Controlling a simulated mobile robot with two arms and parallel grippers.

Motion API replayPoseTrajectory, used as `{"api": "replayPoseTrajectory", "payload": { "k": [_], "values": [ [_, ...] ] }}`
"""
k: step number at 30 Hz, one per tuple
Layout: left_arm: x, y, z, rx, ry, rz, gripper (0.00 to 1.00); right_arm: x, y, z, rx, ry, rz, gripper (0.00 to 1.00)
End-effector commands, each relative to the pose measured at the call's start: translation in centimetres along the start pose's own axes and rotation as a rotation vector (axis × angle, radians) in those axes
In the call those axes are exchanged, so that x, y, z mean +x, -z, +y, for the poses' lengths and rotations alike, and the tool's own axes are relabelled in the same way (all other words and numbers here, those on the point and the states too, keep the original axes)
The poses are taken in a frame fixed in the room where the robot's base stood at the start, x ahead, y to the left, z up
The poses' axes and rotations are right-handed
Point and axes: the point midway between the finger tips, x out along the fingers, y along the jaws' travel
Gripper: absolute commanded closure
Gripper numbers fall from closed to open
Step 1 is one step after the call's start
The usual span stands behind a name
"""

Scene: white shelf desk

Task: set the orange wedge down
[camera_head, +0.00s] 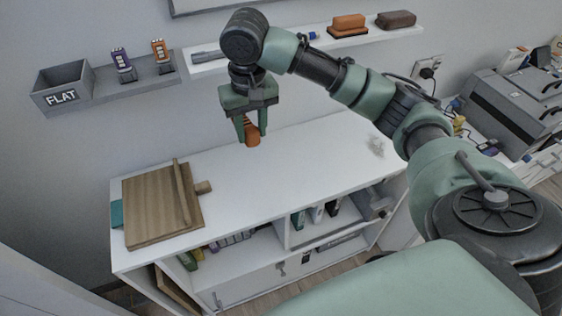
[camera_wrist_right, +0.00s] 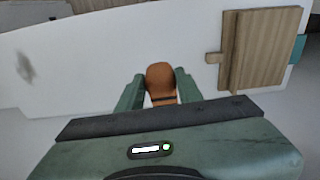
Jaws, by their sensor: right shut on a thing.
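My right gripper (camera_head: 249,138) hangs over the white shelf desk (camera_head: 285,165), with its fingers pointing down. It is shut on the orange wedge (camera_head: 252,131), which sits between the fingertips and looks held above the desk top. In the right wrist view, the wedge (camera_wrist_right: 160,78) shows its rounded orange-brown end between the two green fingers (camera_wrist_right: 158,92); its rear part is hidden by the gripper body. My left gripper is in neither view.
A wooden board (camera_head: 150,210) with a bar and peg lies at the desk's left end. A wall ledge holds a grey box marked FLAT (camera_head: 62,88). An orange block (camera_head: 348,24) and a brown block (camera_head: 396,19) sit on the upper shelf. The middle desk top is clear, with a grey smudge at right.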

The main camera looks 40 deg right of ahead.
Motion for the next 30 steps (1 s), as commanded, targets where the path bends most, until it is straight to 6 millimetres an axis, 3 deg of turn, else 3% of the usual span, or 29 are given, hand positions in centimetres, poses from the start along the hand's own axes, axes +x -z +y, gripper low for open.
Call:
{"api": "replayPoseTrajectory", "payload": {
  "k": [5,21,30],
  "values": [
    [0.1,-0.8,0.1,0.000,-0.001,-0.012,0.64,1.6,1.6,1.3,0.035,-0.005,-0.004,1.00],
    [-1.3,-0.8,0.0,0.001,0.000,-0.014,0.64,14.5,0.3,1.4,0.034,-0.006,-0.002,1.00],
    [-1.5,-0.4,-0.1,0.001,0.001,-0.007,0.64,17.7,0.0,1.3,0.034,-0.005,-0.002,1.00]
  ]
}}
